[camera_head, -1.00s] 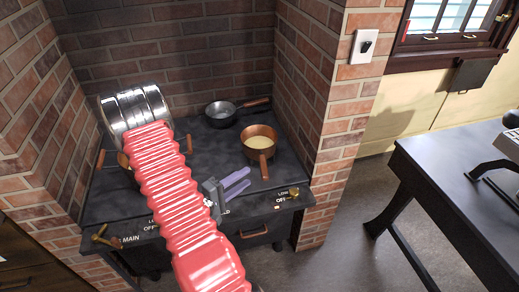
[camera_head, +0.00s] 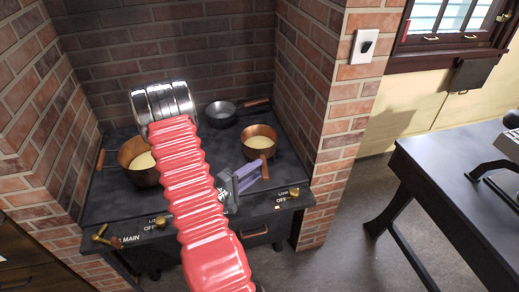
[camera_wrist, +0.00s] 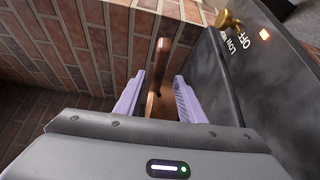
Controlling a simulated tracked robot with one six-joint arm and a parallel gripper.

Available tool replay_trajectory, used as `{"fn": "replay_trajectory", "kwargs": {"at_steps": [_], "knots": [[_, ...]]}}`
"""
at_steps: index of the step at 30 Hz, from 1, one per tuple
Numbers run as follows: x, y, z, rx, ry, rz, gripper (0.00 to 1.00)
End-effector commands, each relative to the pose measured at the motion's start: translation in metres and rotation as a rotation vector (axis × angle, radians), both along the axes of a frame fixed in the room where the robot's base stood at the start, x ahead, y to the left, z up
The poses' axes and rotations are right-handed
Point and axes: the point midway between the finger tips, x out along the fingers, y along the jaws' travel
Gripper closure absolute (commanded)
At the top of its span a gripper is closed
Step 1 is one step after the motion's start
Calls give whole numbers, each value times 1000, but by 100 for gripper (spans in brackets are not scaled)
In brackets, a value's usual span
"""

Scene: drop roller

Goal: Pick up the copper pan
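The copper pan (camera_head: 259,139) with pale contents sits at the front right of the dark stove top. Its handle (camera_head: 264,166) points toward the front edge. My gripper (camera_head: 254,172) is close beside the handle in the head view, its purple fingers pointing right. In the wrist view my gripper (camera_wrist: 157,88) is open, and the brown handle (camera_wrist: 154,90) shows between its two fingers, with a gap on each side. The pan's body is mostly hidden there behind the gripper.
A larger copper pot (camera_head: 136,165) stands at the left of the stove (camera_head: 110,206). A grey pan (camera_head: 221,113) is at the back. Brick walls (camera_head: 303,80) close in the stove on both sides. Brass knobs (camera_head: 294,191) line the front.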

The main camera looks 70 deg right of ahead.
Motion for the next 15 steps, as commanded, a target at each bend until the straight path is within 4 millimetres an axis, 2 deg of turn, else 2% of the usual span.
{"fn": "replay_trajectory", "kwargs": {"at_steps": [9, 15], "knots": [[-19, -32, -1, 1, 0, -2, 64], [-20, -36, -1, 1, 0, 1, 64]]}}
